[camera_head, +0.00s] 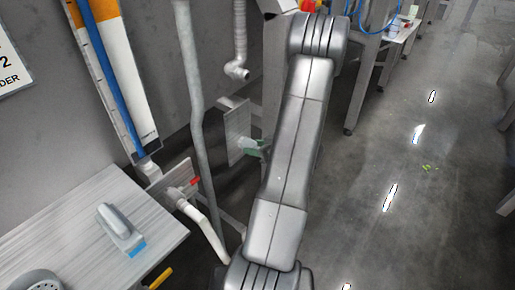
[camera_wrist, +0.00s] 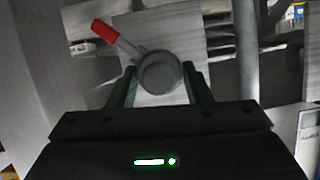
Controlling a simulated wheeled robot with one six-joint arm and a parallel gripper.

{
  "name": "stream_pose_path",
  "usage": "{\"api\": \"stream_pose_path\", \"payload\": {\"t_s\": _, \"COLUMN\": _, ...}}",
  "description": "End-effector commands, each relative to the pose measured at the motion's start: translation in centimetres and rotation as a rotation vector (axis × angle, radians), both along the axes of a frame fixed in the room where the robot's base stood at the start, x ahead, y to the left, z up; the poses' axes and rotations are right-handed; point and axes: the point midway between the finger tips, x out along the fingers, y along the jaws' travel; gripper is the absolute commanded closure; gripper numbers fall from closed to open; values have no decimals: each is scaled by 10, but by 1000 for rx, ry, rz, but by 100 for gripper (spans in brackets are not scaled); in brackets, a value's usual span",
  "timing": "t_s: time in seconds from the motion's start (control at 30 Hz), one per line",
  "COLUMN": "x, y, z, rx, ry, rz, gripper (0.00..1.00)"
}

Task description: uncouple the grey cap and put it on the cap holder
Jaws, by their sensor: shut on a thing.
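The round grey cap (camera_wrist: 160,72) is in the middle of the wrist view, in front of a pale plate (camera_wrist: 160,20). A grey fitting with a red lever (camera_wrist: 105,32) sits against the cap at its upper left. My gripper (camera_wrist: 160,78) has its green fingers on both sides of the cap and is shut on it. I cannot tell whether the cap is still coupled. In the head view, a green part of my gripper (camera_head: 252,149) shows beside a pale upright plate (camera_head: 237,128), and my arm hides the rest. I cannot make out the cap holder.
A bench (camera_head: 60,220) at the lower left bears a grey handled tool (camera_head: 120,229). Another red-levered fitting (camera_head: 183,195) with a white hose stands by its edge. A grey vertical pipe (camera_head: 200,120) runs close to my gripper. Open floor (camera_head: 420,210) lies right.

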Motion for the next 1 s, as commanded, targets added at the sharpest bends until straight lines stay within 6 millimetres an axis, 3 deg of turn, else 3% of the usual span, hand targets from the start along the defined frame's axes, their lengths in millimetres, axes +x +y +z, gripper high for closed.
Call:
{"api": "stream_pose_path", "payload": {"t_s": 0.2, "x": 3, "y": 5, "z": 0, "rx": 1, "ry": -1, "rz": 2, "gripper": 83}}
{"api": "stream_pose_path", "payload": {"t_s": 0.23, "x": 3, "y": 4, "z": 0, "rx": 1, "ry": -1, "rz": 2, "gripper": 50}}
{"api": "stream_pose_path", "payload": {"t_s": 0.33, "x": 3, "y": 4, "z": 0, "rx": 1, "ry": -1, "rz": 1, "gripper": 30}}
{"api": "stream_pose_path", "payload": {"t_s": 0.73, "x": 0, "y": -1, "z": 2, "rx": 1, "ry": 0, "rz": -2, "gripper": 30}}
{"api": "stream_pose_path", "payload": {"t_s": 1.0, "x": -19, "y": -32, "z": 18, "rx": 1, "ry": -2, "rz": -5, "gripper": 30}}
